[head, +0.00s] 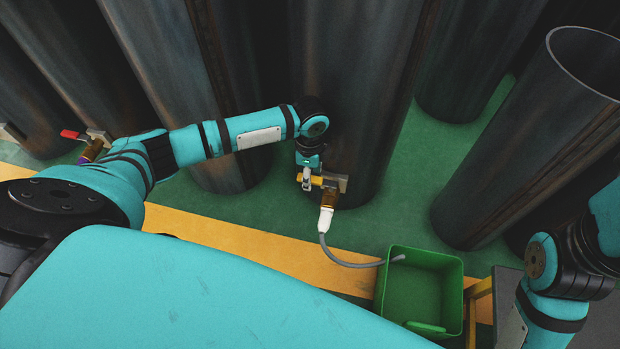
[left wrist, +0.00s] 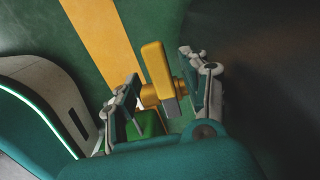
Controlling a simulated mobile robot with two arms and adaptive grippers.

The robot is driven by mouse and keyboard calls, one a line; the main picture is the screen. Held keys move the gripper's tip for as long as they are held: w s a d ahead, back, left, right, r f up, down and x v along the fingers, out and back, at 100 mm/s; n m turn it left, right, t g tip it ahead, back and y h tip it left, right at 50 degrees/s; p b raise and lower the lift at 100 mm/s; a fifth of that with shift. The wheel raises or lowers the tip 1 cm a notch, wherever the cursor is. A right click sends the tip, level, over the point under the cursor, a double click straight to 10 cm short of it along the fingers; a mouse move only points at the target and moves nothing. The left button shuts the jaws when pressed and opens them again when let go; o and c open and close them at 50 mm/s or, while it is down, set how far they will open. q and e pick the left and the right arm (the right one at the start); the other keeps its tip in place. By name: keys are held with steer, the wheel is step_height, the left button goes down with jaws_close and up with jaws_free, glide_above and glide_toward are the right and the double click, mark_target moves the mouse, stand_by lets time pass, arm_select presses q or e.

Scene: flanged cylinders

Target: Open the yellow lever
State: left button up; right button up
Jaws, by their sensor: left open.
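The yellow lever (head: 316,180) sits on a valve low on the front of the middle dark cylinder. A brass fitting (head: 329,197) and a white connector (head: 326,217) hang below it. In the left wrist view the yellow lever (left wrist: 156,68) stands between the two fingers, with room beside it on the right. My left gripper (head: 306,178) is at the lever; it also shows in the left wrist view (left wrist: 162,70), open around the lever. Whether a finger touches it is unclear. My right gripper is out of view.
A grey hose (head: 345,262) runs from the connector into a green bin (head: 449,290) on the floor. Large dark cylinders (head: 540,140) stand around. Another valve with a red lever (head: 71,134) is at far left. Green floor (head: 420,190) is clear right of the valve.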

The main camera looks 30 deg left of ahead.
arm_select(q)
steer(key=shift+f, duration=0.3)
jaws_close()
stand_by(0.3)
